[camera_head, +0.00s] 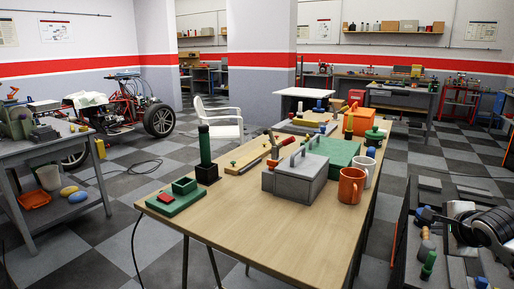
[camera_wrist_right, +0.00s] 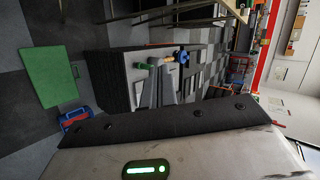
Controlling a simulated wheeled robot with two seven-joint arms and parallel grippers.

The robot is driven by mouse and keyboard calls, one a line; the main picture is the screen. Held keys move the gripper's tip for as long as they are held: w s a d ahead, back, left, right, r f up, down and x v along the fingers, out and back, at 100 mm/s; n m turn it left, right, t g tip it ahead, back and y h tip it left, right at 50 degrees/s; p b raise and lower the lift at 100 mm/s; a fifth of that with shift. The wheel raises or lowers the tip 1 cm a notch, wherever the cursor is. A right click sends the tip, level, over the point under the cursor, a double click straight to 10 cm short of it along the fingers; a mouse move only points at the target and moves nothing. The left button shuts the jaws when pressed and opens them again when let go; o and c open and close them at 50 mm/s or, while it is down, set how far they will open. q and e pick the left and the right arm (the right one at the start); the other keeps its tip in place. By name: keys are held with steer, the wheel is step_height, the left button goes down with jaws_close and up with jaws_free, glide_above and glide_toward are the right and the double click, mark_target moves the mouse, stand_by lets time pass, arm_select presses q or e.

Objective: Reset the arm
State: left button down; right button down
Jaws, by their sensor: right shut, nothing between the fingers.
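My right arm comes in at the right edge of the head view, with my right gripper (camera_head: 460,227) above the dark-topped bench (camera_head: 404,240). In the right wrist view the two grey fingers of the gripper (camera_wrist_right: 160,64) are together, with nothing held between them. They point toward the bench surface, where a blue knob-like part (camera_wrist_right: 181,55) and a green part (camera_wrist_right: 139,66) show close to the fingertips. I cannot tell whether the fingers touch anything. My left gripper is not in view.
A wooden table (camera_head: 285,235) in the middle holds a grey box (camera_head: 296,177), an orange mug (camera_head: 351,186), a white mug (camera_head: 365,165) and a green post (camera_head: 205,150). The bench under my right gripper holds several small parts, including a green bottle-like one (camera_head: 428,265).

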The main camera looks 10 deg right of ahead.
step_height(320, 180, down, 6)
steer(key=d+m+g, duration=0.2)
steer(key=w+d+r+n+t+h, duration=0.1)
steer(key=w+r+n+t, duration=0.3)
steer(key=n, duration=1.1)
steer(key=w+d+r+n+t+h, duration=0.1)
steer(key=w+r+n+t+h, duration=0.15)
steer(key=r+n, duration=0.8)
steer(key=s+a+f+n+g+y, duration=0.1)
steer(key=s+a+f+n+y, duration=0.3)
steer(key=a+f, duration=0.7)
steer(key=s+a+f+n+g+y, duration=0.1)
steer(key=s+a+f+y, duration=0.3)
steer(key=a+f, duration=0.7)
steer(key=s+a+f+m+g+y, duration=0.1)
steer(key=s+a+f, duration=0.3)
steer(key=s+a, duration=0.5)
steer(key=s+a+f+m+g+y, duration=0.1)
steer(key=s+a+f, duration=0.3)
steer(key=s+a, duration=0.6)
steer(key=shift+s+m, duration=0.2)
steer(key=shift+m, duration=0.65)
steer(key=shift+a+f, duration=0.1)
